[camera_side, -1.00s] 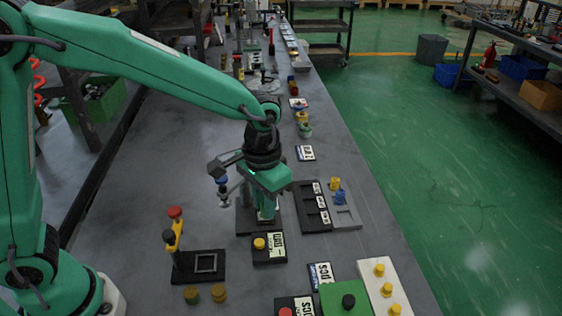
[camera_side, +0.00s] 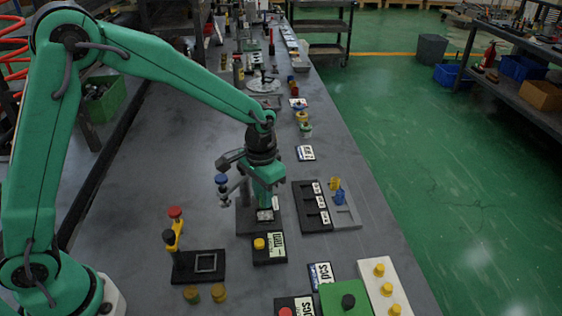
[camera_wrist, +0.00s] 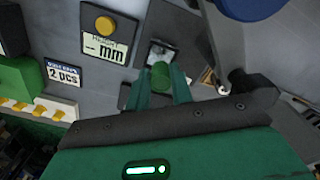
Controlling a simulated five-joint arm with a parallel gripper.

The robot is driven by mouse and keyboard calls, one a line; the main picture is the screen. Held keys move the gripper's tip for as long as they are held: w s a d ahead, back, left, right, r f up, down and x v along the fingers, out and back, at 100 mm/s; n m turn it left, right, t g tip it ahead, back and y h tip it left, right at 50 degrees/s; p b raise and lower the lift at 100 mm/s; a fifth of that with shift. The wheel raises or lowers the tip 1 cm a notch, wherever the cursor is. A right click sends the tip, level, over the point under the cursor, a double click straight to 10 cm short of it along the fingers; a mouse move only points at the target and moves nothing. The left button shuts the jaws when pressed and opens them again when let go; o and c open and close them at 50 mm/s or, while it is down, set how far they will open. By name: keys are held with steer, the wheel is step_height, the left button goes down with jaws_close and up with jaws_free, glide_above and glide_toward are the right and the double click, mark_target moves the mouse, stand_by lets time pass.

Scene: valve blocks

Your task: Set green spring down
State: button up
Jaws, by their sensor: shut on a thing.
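My gripper (camera_wrist: 160,85) is shut on the green spring (camera_wrist: 160,74), a short green cylinder between the two fingertips in the wrist view. In the side view my gripper (camera_side: 265,203) hangs above a dark gauge base with a pale square pad (camera_side: 265,215). The pad also shows in the wrist view (camera_wrist: 161,52), just beyond the spring. From the side, the spring does not stand out from my green fingers. A blue-topped plunger (camera_side: 221,180) stands at the left of the base.
A height readout with a yellow button (camera_side: 259,243) sits in front of the base. A black three-slot tray (camera_side: 313,207) and a grey tray with yellow and blue parts (camera_side: 346,217) lie right. A black stand with a square frame (camera_side: 205,263) is front left. The table's left is clear.

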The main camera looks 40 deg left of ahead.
steer(key=shift+f, duration=1.6)
steer(key=shift+f, duration=0.15)
steer(key=o, duration=0.9)
steer(key=shift+o, duration=0.2)
step_height(320, 180, up, 12)
steer(key=shift+r, duration=0.15)
